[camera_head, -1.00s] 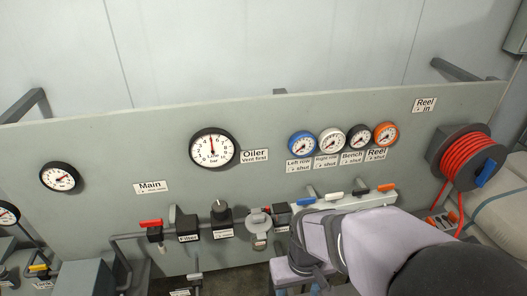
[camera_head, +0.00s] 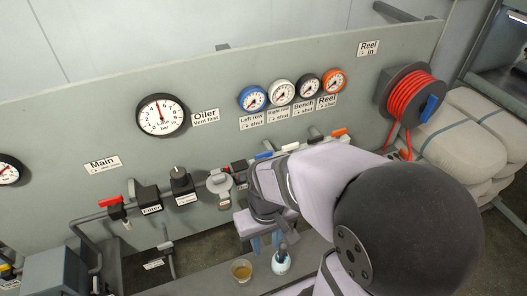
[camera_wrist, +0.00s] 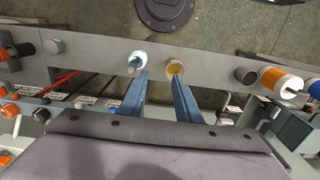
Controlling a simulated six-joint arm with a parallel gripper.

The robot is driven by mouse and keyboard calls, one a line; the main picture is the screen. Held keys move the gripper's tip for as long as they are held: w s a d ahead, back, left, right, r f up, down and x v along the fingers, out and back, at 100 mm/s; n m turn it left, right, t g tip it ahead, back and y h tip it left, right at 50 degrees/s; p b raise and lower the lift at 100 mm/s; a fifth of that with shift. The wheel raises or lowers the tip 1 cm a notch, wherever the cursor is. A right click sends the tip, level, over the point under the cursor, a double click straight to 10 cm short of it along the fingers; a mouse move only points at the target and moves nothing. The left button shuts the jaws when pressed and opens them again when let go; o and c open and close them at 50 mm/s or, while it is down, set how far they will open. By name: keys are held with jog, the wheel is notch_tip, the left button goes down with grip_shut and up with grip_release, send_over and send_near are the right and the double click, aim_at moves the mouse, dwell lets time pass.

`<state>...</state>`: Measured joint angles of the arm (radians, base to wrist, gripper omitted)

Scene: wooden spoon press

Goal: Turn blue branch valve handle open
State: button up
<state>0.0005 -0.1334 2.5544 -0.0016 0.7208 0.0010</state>
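The blue branch valve handle (camera_head: 264,155) lies at the left end of the branch manifold in the head view, below the left row gauge (camera_head: 253,98). It lies roughly along the pipe, and my arm covers part of the area below it. My gripper (camera_head: 265,243) points down, in front of and below the handle, apart from it. Its two blue fingers also show in the wrist view (camera_wrist: 160,78), spread apart with nothing between them.
White (camera_head: 290,147), black (camera_head: 315,134) and orange (camera_head: 339,132) handles sit to the right on the manifold. A cup (camera_head: 241,270) and a white bottle (camera_head: 281,264) stand on the ledge below my gripper. The oiler (camera_head: 219,183) is to the left.

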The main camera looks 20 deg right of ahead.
jog(key=w+d+r+m, duration=0.2)
jog(key=w+r+m, duration=0.15)
jog(key=w, duration=0.45)
jog(key=w+d+r+m, duration=0.2)
jog(key=w+m, duration=0.3)
jog(key=w, duration=0.3)
notch_tip(320, 180, up, 4)
jog(key=f+m, duration=0.1)
jog(key=m, duration=0.9)
send_over(264, 153)
jog(key=shift+r+n+p, duration=0.25)
jog(key=shift+p, duration=0.2)
jog(key=shift+f, duration=0.1)
jog(key=shift+f+p, duration=1.4)
jog(key=shift+f, duration=2.15)
grip_shut()
